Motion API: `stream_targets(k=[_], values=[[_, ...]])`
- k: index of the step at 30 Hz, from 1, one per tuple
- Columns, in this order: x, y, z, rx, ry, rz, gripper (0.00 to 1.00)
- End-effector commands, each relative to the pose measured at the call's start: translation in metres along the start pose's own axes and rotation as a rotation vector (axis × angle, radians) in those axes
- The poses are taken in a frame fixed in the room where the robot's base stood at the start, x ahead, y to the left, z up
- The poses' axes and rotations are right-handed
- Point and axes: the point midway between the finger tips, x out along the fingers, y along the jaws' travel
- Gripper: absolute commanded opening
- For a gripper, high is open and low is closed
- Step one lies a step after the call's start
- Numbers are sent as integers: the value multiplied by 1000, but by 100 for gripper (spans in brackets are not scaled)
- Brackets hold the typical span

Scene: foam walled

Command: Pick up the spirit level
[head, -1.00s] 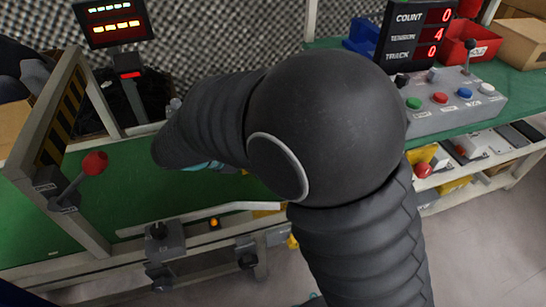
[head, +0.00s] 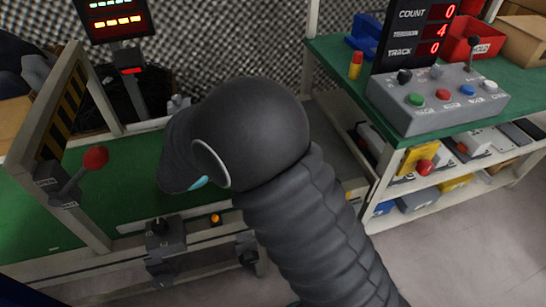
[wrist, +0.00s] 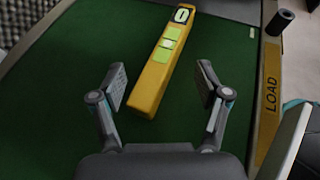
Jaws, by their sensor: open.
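The spirit level (wrist: 158,78) is a long yellow bar with pale green vials and a dark-framed window at its far end. In the wrist view it lies on the green belt surface (wrist: 60,110), slightly tilted to the right. My gripper (wrist: 162,88) is open, with one finger on either side of the bar's near end in the picture. I see no contact between the fingers and the bar. In the head view my own arm hides the spirit level and my gripper.
A frame with a red-knobbed lever (head: 95,158) stands at the left. A grey control box (head: 440,100) with coloured buttons sits on a green bench at the right. In the wrist view a yellow edge marked LOAD (wrist: 270,90) borders the belt.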

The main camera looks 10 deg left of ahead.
Motion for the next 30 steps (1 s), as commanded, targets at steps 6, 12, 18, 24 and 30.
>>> stream_targets(k=[6, 12, 18, 24, 30], values=[[12, -3, 2, 0, 0, -3, 75], [40, -9, 7, 0, 0, -5, 75], [54, -8, 6, 0, 0, -1, 75], [54, -8, 6, 0, 0, -1, 65], [54, -8, 6, 0, 1, -1, 15]])
